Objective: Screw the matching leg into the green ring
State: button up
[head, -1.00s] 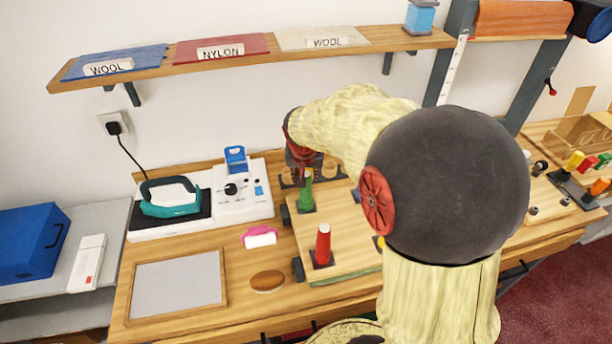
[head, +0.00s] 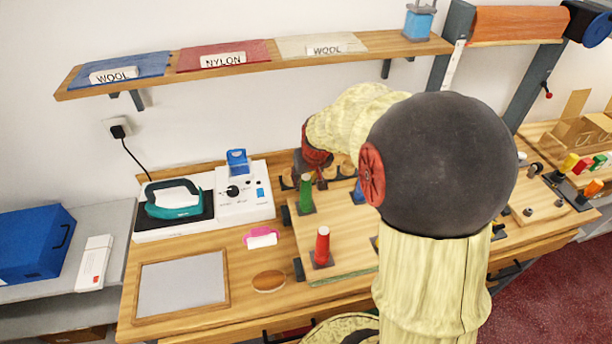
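A green leg (head: 306,193) stands upright on a dark square base at the left of the wooden board (head: 340,262). I cannot make out a green ring around its foot. A red leg (head: 322,244) stands upright on a similar dark base nearer the front. A bit of a blue piece (head: 358,193) and a bit of yellow (head: 375,243) show beside my arm, which hides the rest of the board. My gripper (head: 321,184) points down just behind and right of the green leg, seemingly apart from it. Its fingers are too small and dark to read.
A teal iron (head: 174,199) and a white control box (head: 245,193) stand to the left. A pink-and-white item (head: 261,238), a brown oval (head: 269,281) and a framed grey panel (head: 182,284) lie in front. Coloured pieces (head: 578,168) stand far right. A shelf (head: 250,63) runs above.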

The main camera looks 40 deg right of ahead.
jog(key=n+b, duration=0.1)
jog(key=n+y+b, duration=0.1)
jog(key=b, duration=0.1)
jog(key=shift+f+n, duration=0.3)
jog(key=shift+n, duration=0.1)
jog(key=n+y+b, duration=0.1)
jog(key=n+b, duration=0.1)
jog(key=b, duration=0.1)
jog(key=shift+d+n, duration=0.1)
jog(key=shift+n, duration=0.3)
jog(key=n+y+b, duration=0.1)
jog(key=n+b, duration=0.1)
jog(key=n, duration=0.1)
jog(key=shift+r, duration=0.15)
jog(key=shift+r+n+y, duration=0.15)
jog(key=shift+n+y, duration=0.35)
jog(key=shift+n, duration=0.6)
jog(key=shift+c, duration=1.1)
